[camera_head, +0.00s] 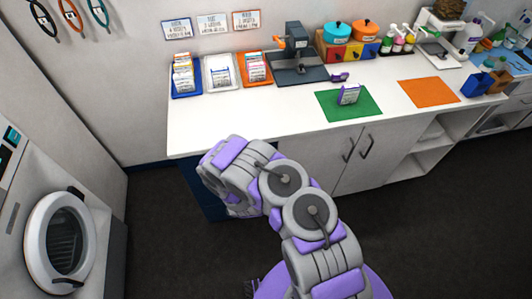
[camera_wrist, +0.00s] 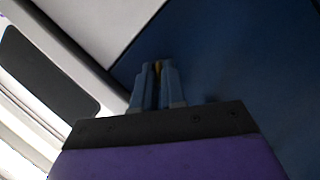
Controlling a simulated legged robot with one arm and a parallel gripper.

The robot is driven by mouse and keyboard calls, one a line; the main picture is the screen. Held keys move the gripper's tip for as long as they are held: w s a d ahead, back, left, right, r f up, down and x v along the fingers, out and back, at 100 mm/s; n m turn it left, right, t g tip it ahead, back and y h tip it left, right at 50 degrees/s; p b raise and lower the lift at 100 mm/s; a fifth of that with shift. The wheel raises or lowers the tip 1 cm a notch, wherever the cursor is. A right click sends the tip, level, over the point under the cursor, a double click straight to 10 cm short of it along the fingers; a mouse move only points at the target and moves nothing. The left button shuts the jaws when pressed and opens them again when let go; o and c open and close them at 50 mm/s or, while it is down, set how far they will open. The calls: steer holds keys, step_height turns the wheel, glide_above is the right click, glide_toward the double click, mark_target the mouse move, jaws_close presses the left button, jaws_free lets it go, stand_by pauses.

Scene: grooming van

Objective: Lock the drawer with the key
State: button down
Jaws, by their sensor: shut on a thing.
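My gripper (camera_wrist: 157,72) shows in the wrist view with its two blue-grey fingers close together. A dark blue front (camera_wrist: 240,65), likely the drawer, fills the view behind the fingers. I cannot see a keyhole or tell whether the key touches the front. In the head view the dark blue front (camera_head: 203,196) is under the left end of the counter, and my arm hides the gripper and part of the front.
The white counter (camera_head: 240,125) holds card trays (camera_head: 221,72), a green mat (camera_head: 363,107) and an orange mat (camera_head: 428,93). Cabinet doors with dark handles (camera_head: 366,147) are right of my arm. A washer (camera_head: 65,245) stands at left. Dark floor (camera_head: 150,200) lies between.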

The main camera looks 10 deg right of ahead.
steer(key=m+y+p, duration=0.1)
steer(key=m+p, duration=0.1)
steer(key=m+y+p, duration=0.2)
steer(key=m+g+y+p, duration=0.1)
steer(key=m+p, duration=0.2)
steer(key=shift+s+d+y, duration=0.15)
steer(key=shift+d+y, duration=0.15)
steer(key=shift+y, duration=0.1)
steer(key=shift+f+m, duration=0.1)
steer(key=shift+m, duration=0.2)
stand_by(0.3)
steer(key=c, duration=1.2)
jaws_free()
steer(key=p+v, duration=1.5)
steer(key=v, duration=0.2)
